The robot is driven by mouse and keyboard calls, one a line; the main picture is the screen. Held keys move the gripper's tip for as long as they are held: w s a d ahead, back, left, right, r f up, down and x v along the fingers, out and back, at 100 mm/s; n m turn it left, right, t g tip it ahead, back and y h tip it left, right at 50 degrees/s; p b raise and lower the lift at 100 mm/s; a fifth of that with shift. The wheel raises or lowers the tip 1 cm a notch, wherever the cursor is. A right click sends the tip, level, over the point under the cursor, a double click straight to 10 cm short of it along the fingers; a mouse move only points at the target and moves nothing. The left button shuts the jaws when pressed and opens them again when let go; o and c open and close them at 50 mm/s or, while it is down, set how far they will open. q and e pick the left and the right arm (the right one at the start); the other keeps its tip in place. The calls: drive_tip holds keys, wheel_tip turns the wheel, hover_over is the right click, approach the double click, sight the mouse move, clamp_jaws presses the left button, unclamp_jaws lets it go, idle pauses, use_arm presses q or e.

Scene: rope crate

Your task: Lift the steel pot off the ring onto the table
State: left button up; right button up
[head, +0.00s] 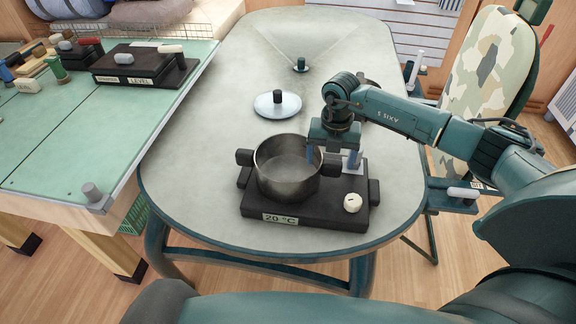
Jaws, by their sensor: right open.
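The steel pot (275,182) stands upright and open on the left part of a black hot plate (318,213), which has a "20 °C" label and a cream knob. The ring under the pot is hidden. The pot's dark side handles point left and right. My right gripper (333,160) is open, pointing down at the pot's right handle, with one finger on each side of it as seen here. I cannot tell whether the fingers touch the handle. My left gripper is not in view.
The hot plate stands near the front of the grey table (200,170). A round lid with a black knob (277,104) lies behind the pot. A small dark fitting (300,66) is farther back. The table is clear left of the pot. A green workbench (90,130) adjoins at left.

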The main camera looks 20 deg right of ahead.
drive_tip(key=shift+f, duration=0.75)
drive_tip(key=shift+c, duration=0.4)
